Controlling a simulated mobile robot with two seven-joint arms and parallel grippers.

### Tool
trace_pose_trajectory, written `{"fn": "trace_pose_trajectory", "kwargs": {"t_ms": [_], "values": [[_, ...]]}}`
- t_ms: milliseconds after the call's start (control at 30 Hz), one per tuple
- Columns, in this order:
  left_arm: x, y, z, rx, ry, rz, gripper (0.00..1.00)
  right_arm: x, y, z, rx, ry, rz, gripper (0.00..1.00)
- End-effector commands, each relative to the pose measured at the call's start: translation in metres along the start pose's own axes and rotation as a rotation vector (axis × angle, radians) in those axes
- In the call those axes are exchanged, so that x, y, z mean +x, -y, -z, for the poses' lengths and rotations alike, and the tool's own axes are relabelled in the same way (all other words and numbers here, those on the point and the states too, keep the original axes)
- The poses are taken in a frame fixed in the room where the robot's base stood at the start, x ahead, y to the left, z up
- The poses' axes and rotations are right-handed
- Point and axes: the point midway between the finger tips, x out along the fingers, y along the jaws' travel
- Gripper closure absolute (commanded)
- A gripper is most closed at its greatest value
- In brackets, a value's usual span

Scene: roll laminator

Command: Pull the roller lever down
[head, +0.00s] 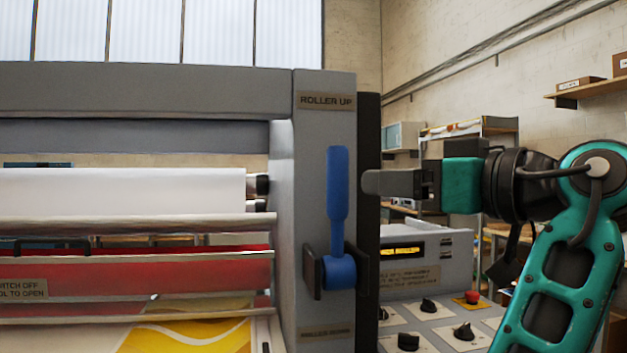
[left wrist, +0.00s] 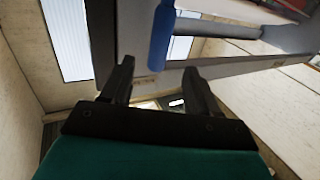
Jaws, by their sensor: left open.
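The blue roller lever (head: 337,190) stands upright on the grey end post of the laminator, its handle pointing up toward the "ROLLER UP" label (head: 325,101). Its round blue hub (head: 339,272) sits in a dark bracket below. My left gripper (head: 370,183) is to the right of the handle at about its mid-height, fingers pointing left, with a visible gap in the head view. In the left wrist view the gripper (left wrist: 158,68) is open, and the lever's handle (left wrist: 161,38) shows ahead, its end between the fingertips in the picture. My right gripper is not seen.
A lower label (head: 326,332) is on the post under the hub. A control panel (head: 415,275) with knobs and a red button (head: 472,297) stands right of the post, below my gripper. The white roll (head: 120,190) and red rollers lie to the left. Shelves are behind.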

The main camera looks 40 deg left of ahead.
Motion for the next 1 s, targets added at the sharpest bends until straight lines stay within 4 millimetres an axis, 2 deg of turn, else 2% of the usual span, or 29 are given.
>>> {"fn": "trace_pose_trajectory", "kwargs": {"t_ms": [133, 267, 700, 833, 1000], "values": [[0.002, 0.000, 0.000, -0.001, 0.001, -0.001, 0.40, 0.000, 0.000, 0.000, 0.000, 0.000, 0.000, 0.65], [0.016, 0.000, 0.000, 0.000, 0.003, 0.000, 0.40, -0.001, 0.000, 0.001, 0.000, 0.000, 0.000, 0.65], [0.103, 0.001, 0.001, 0.001, 0.000, 0.002, 0.40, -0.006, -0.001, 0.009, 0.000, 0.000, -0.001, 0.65], [0.119, 0.000, 0.001, 0.001, 0.000, 0.001, 0.40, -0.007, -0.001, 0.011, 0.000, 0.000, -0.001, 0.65], [0.128, 0.000, 0.000, 0.001, 0.000, -0.001, 0.40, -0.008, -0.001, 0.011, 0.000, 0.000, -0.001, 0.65]]}}
